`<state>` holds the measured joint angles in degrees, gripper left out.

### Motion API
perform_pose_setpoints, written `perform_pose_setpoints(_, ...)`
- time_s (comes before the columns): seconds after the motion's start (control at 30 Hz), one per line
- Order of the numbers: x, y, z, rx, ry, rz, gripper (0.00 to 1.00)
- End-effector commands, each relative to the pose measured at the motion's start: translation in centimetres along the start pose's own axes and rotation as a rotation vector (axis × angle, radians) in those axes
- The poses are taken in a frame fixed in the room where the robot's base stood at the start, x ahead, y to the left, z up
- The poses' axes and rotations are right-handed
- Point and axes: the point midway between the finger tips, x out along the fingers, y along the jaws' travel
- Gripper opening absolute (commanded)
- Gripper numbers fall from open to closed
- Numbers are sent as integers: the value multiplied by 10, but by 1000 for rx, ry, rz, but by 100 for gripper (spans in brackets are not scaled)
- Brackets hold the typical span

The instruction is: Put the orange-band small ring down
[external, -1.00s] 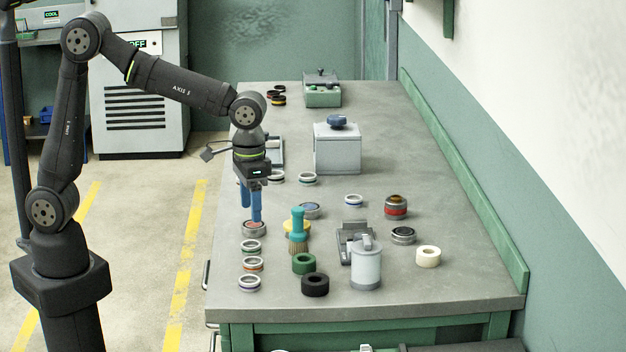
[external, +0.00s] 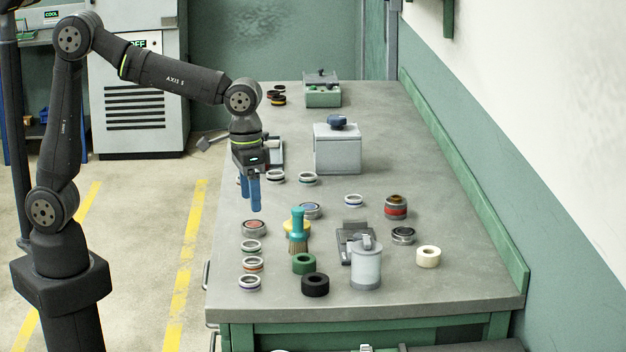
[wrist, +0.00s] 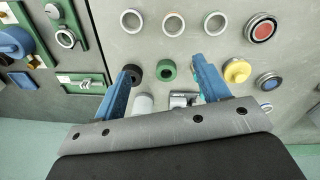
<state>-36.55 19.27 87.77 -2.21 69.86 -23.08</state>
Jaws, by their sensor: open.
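The orange-band small ring (external: 252,264) lies flat on the grey bench top, in the middle of a row of three pale rings near the left edge. It appears to be the middle ring (wrist: 173,24) of the top row in the wrist view. A green-band ring (external: 251,246) lies behind it and a purple-band ring (external: 249,282) in front, both apart from it. My gripper (external: 254,209) is open and empty, its blue fingers pointing down above the bench, behind the row.
A red-centred round piece (external: 254,228) sits just behind the row. To the right are a teal-handled brush (external: 297,232), a green ring (external: 304,264), a black ring (external: 315,285) and a grey canister (external: 366,266). A grey box (external: 337,150) stands farther back.

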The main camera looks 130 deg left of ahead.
Motion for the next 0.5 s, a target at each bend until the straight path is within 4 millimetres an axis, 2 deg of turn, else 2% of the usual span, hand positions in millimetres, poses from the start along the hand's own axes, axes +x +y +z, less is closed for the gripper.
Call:
perform_pose_setpoints(0.2,49,57,29,113,129,183,68)
perform_pose_setpoints(0.3,67,78,44,145,208,261,68)
perform_pose_setpoints(0.5,95,100,76,171,381,364,68)
